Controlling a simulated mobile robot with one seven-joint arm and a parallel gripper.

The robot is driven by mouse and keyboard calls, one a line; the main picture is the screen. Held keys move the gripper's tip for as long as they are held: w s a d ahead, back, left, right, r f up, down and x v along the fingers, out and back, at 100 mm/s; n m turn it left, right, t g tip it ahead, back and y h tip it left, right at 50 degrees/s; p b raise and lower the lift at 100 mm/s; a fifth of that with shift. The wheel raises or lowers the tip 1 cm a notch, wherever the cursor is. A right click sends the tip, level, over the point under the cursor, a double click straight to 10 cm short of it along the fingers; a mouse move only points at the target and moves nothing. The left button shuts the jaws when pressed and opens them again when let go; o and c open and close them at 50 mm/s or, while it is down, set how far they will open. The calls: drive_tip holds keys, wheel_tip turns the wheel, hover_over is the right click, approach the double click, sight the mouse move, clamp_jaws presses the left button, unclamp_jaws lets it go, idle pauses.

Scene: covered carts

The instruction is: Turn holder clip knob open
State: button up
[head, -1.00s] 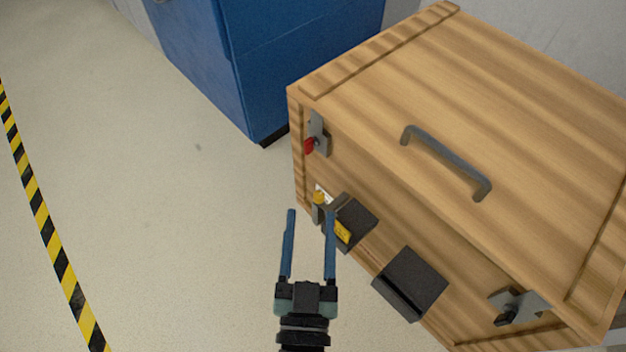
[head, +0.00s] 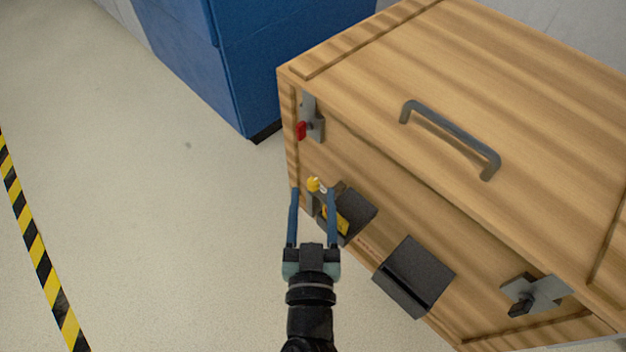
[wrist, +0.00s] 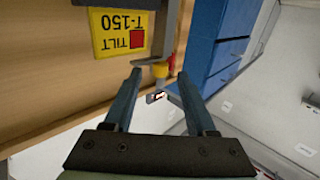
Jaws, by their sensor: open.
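A small yellow knob (head: 314,184) sits on a grey clip plate at the left end of the wooden box's front, beside a dark holder (head: 359,211) with a yellow label. My gripper (head: 312,191) is open, its blue fingertips on either side of the yellow knob in the head view. In the wrist view the yellow knob (wrist: 160,71) shows between the fingertips, seemingly just beyond them. I cannot tell whether a finger touches it. The label (wrist: 118,35) reads TILT T-150. The clip behind the knob is partly hidden.
The wooden box (head: 400,75) has a grey lid handle (head: 450,138), a red-knobbed latch (head: 301,130) above the yellow knob and a black-knobbed latch (head: 530,294) at right. A second dark holder (head: 413,277) juts out. A blue cabinet (head: 235,60) stands behind. Floor at left is clear.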

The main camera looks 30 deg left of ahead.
sight(313, 189)
drive_tip(key=shift+x, duration=2)
clamp_jaws()
